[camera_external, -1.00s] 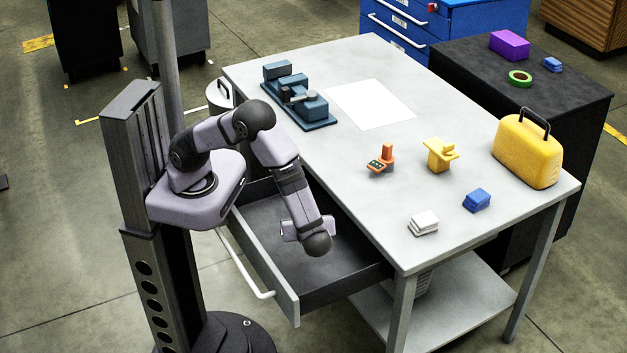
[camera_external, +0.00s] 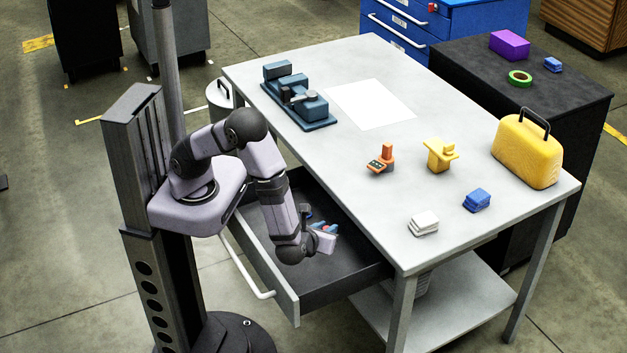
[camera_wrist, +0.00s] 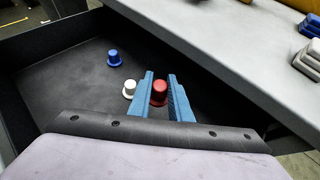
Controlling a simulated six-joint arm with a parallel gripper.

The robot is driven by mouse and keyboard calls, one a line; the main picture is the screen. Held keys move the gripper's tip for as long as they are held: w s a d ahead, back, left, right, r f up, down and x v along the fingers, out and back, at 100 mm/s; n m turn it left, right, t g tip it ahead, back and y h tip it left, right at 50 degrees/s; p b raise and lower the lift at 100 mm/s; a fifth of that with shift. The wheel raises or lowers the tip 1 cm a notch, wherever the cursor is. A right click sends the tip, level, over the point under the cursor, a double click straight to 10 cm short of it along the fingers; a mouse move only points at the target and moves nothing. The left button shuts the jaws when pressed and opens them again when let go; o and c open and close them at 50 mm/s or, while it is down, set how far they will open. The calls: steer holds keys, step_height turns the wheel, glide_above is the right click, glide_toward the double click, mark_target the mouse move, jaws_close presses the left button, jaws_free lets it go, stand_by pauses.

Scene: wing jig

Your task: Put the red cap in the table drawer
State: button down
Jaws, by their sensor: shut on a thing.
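The red cap (camera_wrist: 159,92) is between the blue fingers of my gripper (camera_wrist: 163,88) in the wrist view. My gripper is shut on it, low inside the open table drawer (camera_external: 345,268). In the external view my gripper (camera_external: 323,232) is over the drawer, toward its table side; the cap is too small there to make out well. I cannot tell whether the cap touches the drawer floor (camera_wrist: 65,85). The drawer is pulled out from under the grey table (camera_external: 330,165).
A white cap (camera_wrist: 129,89) stands just left of the fingers, and a blue cap (camera_wrist: 113,58) farther back left in the drawer. The tabletop edge overhangs on the right. White blocks (camera_external: 423,222), a blue block (camera_external: 477,200) and a yellow case (camera_external: 526,150) stand on the table.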

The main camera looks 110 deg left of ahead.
steer(key=shift+f, duration=3.05)
steer(key=shift+f, duration=0.1)
steer(key=c, duration=1.6)
jaws_free()
steer(key=shift+c, duration=0.2)
